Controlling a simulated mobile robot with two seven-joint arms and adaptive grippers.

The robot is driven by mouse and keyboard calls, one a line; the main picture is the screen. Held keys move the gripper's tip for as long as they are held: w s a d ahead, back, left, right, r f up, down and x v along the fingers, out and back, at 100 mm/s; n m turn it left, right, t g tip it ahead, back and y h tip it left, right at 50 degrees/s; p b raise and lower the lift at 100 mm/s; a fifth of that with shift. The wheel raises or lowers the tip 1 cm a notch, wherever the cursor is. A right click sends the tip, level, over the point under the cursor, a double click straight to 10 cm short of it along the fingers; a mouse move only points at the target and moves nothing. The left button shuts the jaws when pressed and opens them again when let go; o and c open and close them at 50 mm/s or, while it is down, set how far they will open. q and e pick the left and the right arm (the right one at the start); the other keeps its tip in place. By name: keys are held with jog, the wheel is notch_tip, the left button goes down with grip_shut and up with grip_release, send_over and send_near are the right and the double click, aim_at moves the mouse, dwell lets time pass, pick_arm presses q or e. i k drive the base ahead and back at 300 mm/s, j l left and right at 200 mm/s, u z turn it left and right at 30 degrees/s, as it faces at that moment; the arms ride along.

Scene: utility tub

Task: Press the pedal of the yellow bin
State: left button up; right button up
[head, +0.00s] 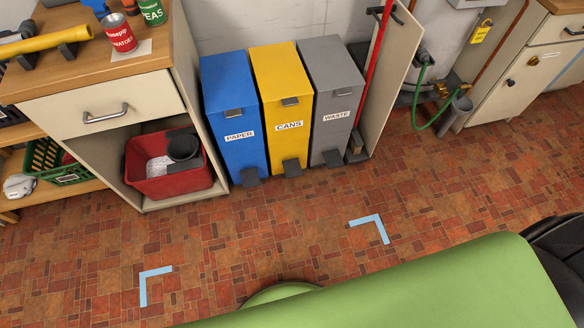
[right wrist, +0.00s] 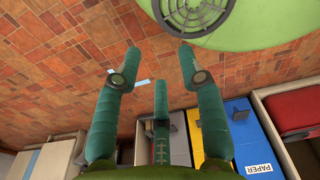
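The yellow bin (head: 280,85), labelled CANS, stands against the wall between a blue bin and a grey bin. Its lid is closed. Its dark pedal (head: 292,168) sticks out at the foot of its front, just above the tiled floor. In the right wrist view the bins appear upside down, and part of the yellow bin (right wrist: 194,130) shows behind my fingers. My right gripper (right wrist: 159,62) has its teal fingers spread apart with nothing between them. It is apart from the bins. Neither gripper shows in the head view.
The blue PAPER bin (head: 235,110) and grey WASTE bin (head: 335,100) have similar pedals close beside. A cabinet with a red tub (head: 170,182) stands left; an upright panel (head: 388,85) and red pole stand right. The floor in front is clear, with blue corner marks (head: 375,223).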

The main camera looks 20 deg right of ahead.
aim_at(292, 168)
jog(key=i+z, duration=0.35)
jog(key=i, duration=0.15)
jog(key=i+j+z, duration=0.3)
jog(key=i, duration=0.15)
